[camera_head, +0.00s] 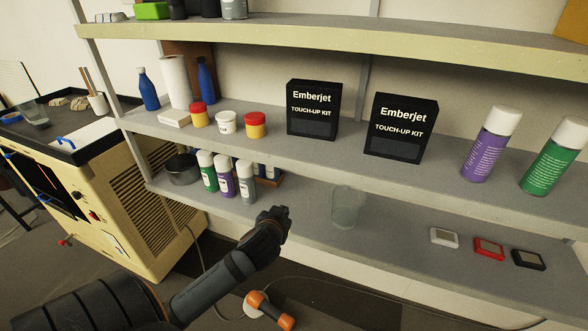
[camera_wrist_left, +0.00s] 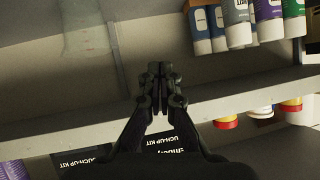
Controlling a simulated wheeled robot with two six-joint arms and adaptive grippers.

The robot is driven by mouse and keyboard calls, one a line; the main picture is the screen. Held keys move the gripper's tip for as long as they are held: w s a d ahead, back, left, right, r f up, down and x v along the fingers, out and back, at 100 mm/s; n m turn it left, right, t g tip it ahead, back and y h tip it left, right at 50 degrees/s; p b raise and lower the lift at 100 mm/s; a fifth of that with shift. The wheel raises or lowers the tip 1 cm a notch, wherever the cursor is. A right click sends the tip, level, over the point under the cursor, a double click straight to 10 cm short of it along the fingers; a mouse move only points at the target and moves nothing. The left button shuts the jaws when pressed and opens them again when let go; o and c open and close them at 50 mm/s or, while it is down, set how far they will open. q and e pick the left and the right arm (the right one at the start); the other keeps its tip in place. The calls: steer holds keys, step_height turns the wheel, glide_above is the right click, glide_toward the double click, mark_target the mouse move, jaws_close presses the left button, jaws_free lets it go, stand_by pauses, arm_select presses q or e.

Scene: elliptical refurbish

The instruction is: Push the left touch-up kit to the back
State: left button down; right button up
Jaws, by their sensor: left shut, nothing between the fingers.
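The left touch-up kit (camera_head: 313,110), a black box marked Emberjet, stands upright on the middle shelf (camera_head: 350,165). The right touch-up kit (camera_head: 400,128), a similar black box, stands apart from it to the right. My left gripper (camera_head: 280,212) is shut and empty, in front of the shelves and lower in the picture than the left kit, touching neither kit. In the left wrist view, which looks upside down, my left gripper (camera_wrist_left: 160,75) shows closed fingers. Parts of the left kit (camera_wrist_left: 178,143) and right kit (camera_wrist_left: 80,160) show at the bottom, the left one partly hidden by the gripper.
Red-and-yellow jars (camera_head: 256,126) and a white jar (camera_head: 226,122) stand left of the left kit. Purple (camera_head: 491,145) and green (camera_head: 556,155) spray cans stand at the right. The lower shelf holds spray cans (camera_head: 226,176), a clear glass (camera_head: 345,207) and small devices (camera_head: 488,247).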

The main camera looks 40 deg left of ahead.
arm_select(q)
steer(key=w+r+t, duration=0.3)
steer(key=r, duration=0.4)
steer(key=w+r+t, duration=0.3)
steer(key=w+r, duration=0.1)
steer(key=r, duration=0.4)
steer(key=b, duration=0.1)
glide_toward(310, 125)
steer(key=shift+w+a+f+n, duration=0.1)
steer(key=shift+w+f+n, duration=0.1)
steer(key=shift+w+n, duration=0.35)
steer(key=shift+m+x, duration=0.25)
steer(key=shift+x, duration=0.6)
arm_select(e)
steer(key=shift+w+a+f, duration=0.2)
steer(key=shift+a+f, duration=0.05)
steer(key=shift+f, duration=0.25)
arm_select(q)
steer(key=shift+w, duration=0.2)
steer(key=shift+w+a, duration=0.25)
steer(key=shift+w, duration=0.35)
steer(key=shift+x, duration=1.15)
steer(key=shift+r, duration=0.2)
